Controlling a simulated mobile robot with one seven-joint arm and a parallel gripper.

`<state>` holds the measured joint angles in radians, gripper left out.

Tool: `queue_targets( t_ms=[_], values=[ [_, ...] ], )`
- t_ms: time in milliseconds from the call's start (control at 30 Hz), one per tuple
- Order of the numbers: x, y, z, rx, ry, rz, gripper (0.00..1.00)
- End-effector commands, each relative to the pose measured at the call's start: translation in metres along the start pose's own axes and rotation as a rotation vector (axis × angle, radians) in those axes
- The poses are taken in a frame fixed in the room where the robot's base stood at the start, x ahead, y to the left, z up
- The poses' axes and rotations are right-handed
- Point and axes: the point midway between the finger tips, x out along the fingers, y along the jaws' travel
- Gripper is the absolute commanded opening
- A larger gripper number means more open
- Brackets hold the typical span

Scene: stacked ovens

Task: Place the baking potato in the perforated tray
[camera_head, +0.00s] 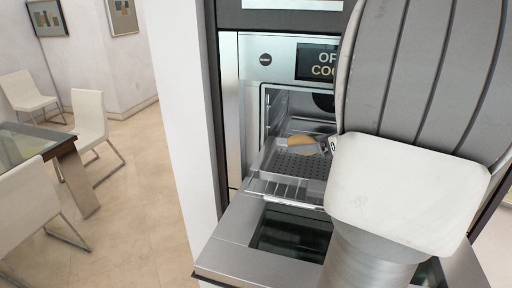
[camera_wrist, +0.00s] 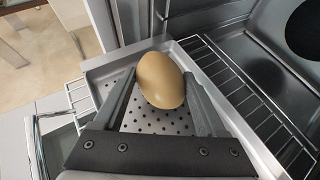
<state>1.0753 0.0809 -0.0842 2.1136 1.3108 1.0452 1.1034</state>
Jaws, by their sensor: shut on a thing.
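The baking potato (camera_wrist: 161,80) is a smooth brown oval, held between the two fingers of my gripper (camera_wrist: 160,92) in the wrist view. In the head view the potato (camera_head: 302,146) appears over the perforated tray (camera_head: 300,168); whether it touches the tray I cannot tell. The tray is grey metal with rows of small holes, and it also shows beneath the potato in the wrist view (camera_wrist: 150,121). My gripper (camera_head: 326,147) reaches in from the right in the head view, and my arm hides much of it.
The oven (camera_head: 285,100) is open, and its door (camera_head: 240,238) is folded down in front. A wire rack (camera_head: 287,192) shows at the tray's front, and rack bars (camera_wrist: 256,105) run along the tray's right in the wrist view. A dining table (camera_head: 30,145) with white chairs stands far left.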

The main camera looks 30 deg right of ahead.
Motion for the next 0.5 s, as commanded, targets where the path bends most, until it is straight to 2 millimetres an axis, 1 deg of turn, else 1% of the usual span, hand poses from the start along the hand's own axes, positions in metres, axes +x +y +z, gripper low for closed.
queue_targets(
  t_ms=[300,400,500],
  values=[
    [0.018,0.0,-0.034,0.003,0.0,0.0,0.09],
    [0.021,0.0,-0.038,-0.001,0.0,0.0,0.09],
    [0.021,0.0,-0.037,-0.002,-0.001,0.0,0.09]
  ],
)
